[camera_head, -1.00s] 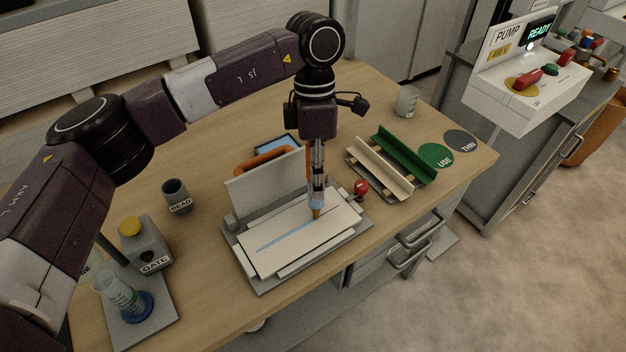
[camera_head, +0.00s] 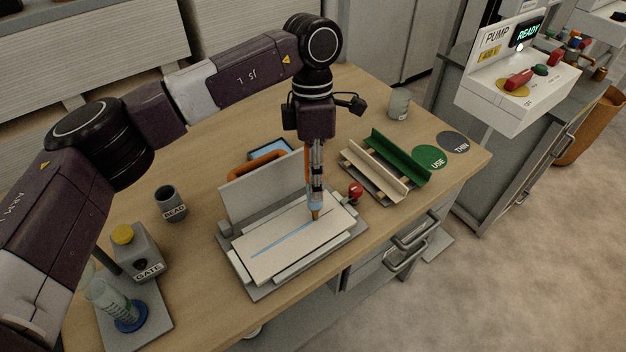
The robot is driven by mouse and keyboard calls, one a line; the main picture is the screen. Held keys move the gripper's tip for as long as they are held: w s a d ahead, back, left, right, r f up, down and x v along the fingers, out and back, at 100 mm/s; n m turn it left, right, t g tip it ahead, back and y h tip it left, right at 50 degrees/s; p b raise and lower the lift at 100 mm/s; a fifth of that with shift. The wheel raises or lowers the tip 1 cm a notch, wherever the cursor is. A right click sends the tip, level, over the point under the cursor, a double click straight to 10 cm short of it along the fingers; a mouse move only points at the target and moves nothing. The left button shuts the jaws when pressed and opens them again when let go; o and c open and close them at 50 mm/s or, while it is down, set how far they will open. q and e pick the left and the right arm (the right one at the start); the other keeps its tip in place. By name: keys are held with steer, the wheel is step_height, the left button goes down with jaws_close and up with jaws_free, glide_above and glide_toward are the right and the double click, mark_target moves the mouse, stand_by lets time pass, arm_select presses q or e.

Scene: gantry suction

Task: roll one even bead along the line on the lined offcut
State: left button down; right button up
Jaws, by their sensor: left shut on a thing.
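The lined offcut (camera_head: 277,259) is a pale flat board with a blue line (camera_head: 282,243) running lengthwise. It lies on a grey fixture (camera_head: 258,291) with an upright pale panel (camera_head: 250,192) behind it. My left gripper (camera_head: 316,182) points straight down over the right part of the offcut. It is shut on a slim upright tool (camera_head: 315,199) with a brown tip. The tip is at the right end of the visible line; whether it touches the board I cannot tell. My right gripper is not in view.
A red knob (camera_head: 355,189) stands right of the fixture, near green and cream channels (camera_head: 388,155). A BEAD cup (camera_head: 169,203), a GATE block (camera_head: 139,255) and a clear cylinder (camera_head: 111,299) stand left. USE (camera_head: 430,158) and THIN (camera_head: 454,142) discs lie right. The pump box (camera_head: 510,98) reads READY.

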arm_select(q)
steer(key=shift+w+d, duration=0.2)
steer(key=shift+d, duration=0.15)
steer(key=shift+w+d, duration=0.1)
steer(key=shift+w+d, duration=0.25)
steer(key=shift+d, duration=0.05)
steer(key=shift+d, duration=0.1)
stand_by(0.5)
steer(key=shift+w+d, duration=0.2)
steer(key=shift+d, duration=0.1)
steer(key=shift+w+d, duration=0.3)
steer(key=shift+d, duration=0.1)
steer(key=shift+w+d, duration=0.1)
steer(key=shift+d, duration=0.05)
stand_by(0.5)
